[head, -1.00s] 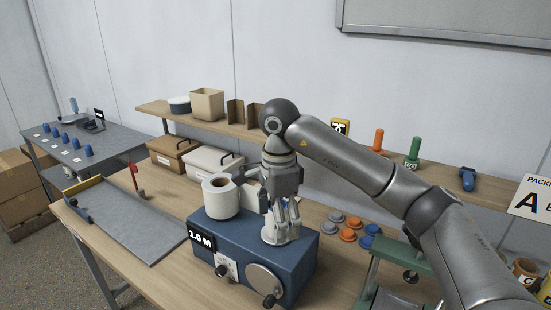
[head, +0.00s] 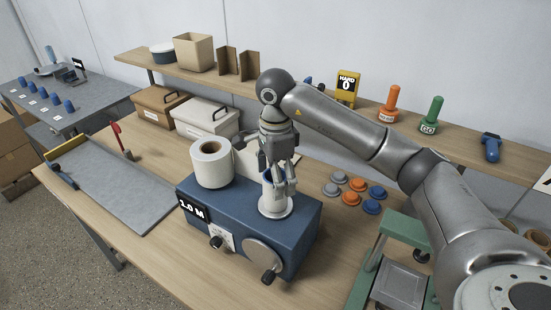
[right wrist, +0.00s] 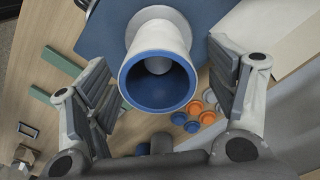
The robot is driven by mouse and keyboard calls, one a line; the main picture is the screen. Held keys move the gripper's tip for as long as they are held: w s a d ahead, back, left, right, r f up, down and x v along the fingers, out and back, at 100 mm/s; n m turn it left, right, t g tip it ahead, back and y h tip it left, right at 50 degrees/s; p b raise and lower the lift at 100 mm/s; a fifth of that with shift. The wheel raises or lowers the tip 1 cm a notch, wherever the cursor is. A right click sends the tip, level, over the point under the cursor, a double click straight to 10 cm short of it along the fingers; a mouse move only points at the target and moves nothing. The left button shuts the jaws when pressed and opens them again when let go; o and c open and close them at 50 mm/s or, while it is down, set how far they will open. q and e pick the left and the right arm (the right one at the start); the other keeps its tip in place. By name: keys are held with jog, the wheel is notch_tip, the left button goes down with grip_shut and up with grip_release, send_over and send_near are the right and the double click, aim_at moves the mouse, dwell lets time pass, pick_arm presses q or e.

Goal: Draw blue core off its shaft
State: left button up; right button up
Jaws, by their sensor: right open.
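The blue core (right wrist: 157,97) shows in the right wrist view as a hollow tube with a blue rim and inside. The pale shaft tip (right wrist: 158,65) is inside its bore. In the head view, my right gripper (head: 281,187) is above the round pale flange (head: 275,207) on the blue machine (head: 230,205) and mostly hides the core. In the right wrist view, my right gripper (right wrist: 163,75) is open. Its fingers stand on either side of the core, with visible gaps. My left gripper is not in view.
A white paper roll (head: 212,165) stands on the machine, just left of my gripper. Orange, blue and grey discs (head: 355,185) lie right of it. A green-framed stand (head: 395,260) is nearer at the right. A grey board (head: 110,190) lies at the left.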

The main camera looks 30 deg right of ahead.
notch_tip(320, 180, down, 3)
jog(key=shift+s+p, duration=0.15)
jog(key=shift+p, duration=0.25)
jog(key=shift+f, duration=0.4)
jog(key=c, duration=1.1)
pick_arm(q)
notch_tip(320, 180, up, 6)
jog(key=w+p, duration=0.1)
jog(key=p, duration=0.3)
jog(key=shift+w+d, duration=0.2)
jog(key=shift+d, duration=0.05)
pick_arm(e)
jog(key=shift+r, duration=4.5)
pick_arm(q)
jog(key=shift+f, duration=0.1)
